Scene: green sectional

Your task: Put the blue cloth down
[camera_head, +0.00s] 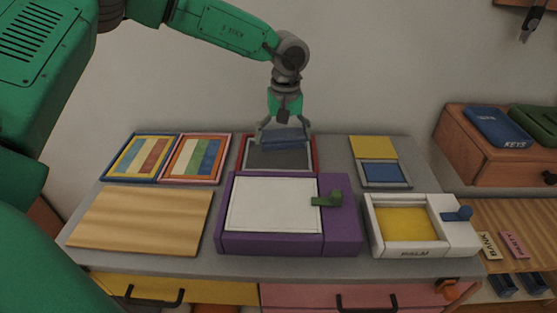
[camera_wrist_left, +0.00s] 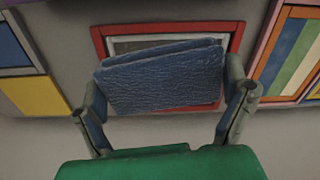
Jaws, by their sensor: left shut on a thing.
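The blue cloth (camera_head: 286,139) is a folded, textured pad. My left gripper (camera_head: 284,135) is shut on it, with one finger at each end, and holds it over the red-framed grey panel (camera_head: 262,158) behind the purple box. In the left wrist view the blue cloth (camera_wrist_left: 165,78) spans between the two fingers of the left gripper (camera_wrist_left: 166,88), and the red frame (camera_wrist_left: 236,38) shows behind it. I cannot tell whether the cloth touches the panel. My right gripper is not in view.
A purple box (camera_head: 340,230) with a white top and green handle stands in front. A white box with yellow inside (camera_head: 408,222) is at right. Striped framed panels (camera_head: 195,158) and a wooden board (camera_head: 140,218) lie at left. A yellow square (camera_head: 373,148) lies at back right.

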